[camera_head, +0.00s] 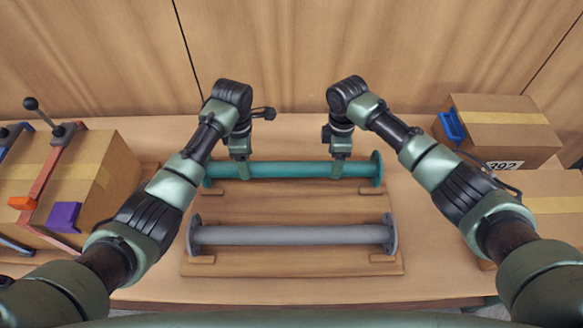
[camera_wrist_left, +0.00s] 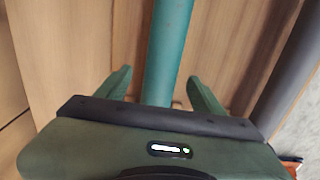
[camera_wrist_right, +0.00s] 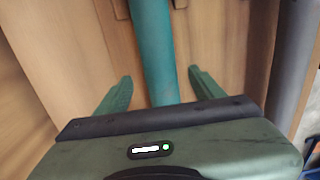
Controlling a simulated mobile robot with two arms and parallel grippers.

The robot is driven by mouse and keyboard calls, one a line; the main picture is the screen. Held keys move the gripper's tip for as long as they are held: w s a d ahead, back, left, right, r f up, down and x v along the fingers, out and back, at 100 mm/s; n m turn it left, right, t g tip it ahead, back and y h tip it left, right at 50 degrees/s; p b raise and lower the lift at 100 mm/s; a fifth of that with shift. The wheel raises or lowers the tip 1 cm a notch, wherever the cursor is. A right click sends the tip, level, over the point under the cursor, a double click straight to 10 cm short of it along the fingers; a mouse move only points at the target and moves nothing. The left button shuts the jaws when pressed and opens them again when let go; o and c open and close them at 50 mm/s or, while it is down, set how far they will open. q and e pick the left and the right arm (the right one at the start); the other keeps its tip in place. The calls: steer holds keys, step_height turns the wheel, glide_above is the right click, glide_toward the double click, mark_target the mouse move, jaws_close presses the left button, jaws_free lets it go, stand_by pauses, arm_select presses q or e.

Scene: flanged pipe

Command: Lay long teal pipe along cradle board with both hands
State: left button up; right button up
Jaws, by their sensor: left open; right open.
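The long teal pipe (camera_head: 290,170) with a round flange at each end lies across the far part of the wooden cradle board (camera_head: 290,205). My left gripper (camera_head: 241,173) is over the pipe's left part. In the left wrist view its open fingers (camera_wrist_left: 160,88) stand either side of the teal pipe (camera_wrist_left: 167,45), apart from it. My right gripper (camera_head: 339,172) is over the pipe's right part. In the right wrist view its open fingers (camera_wrist_right: 155,88) also straddle the teal pipe (camera_wrist_right: 155,40) with gaps on both sides. The fingertips' depth is hard to tell.
A grey flanged pipe (camera_head: 290,235) lies parallel on the near part of the board. Cardboard boxes with clamps (camera_head: 85,190) stand at left. A box marked 392 (camera_head: 500,125) stands at right. Bare table (camera_head: 290,130) shows behind the board.

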arm_select(q)
step_height(320, 180, down, 4)
steer(key=shift+s+r, duration=0.15)
arm_select(e)
step_height(320, 180, down, 4)
steer(key=shift+s+r, duration=0.1)
steer(key=shift+r, duration=0.05)
arm_select(q)
steer(key=shift+f, duration=0.6)
arm_select(e)
steer(key=shift+f, duration=0.6)
arm_select(q)
jaws_close()
arm_select(e)
jaws_close()
arm_select(q)
steer(key=shift+r, duration=0.1)
arm_select(e)
steer(key=shift+r, duration=0.1)
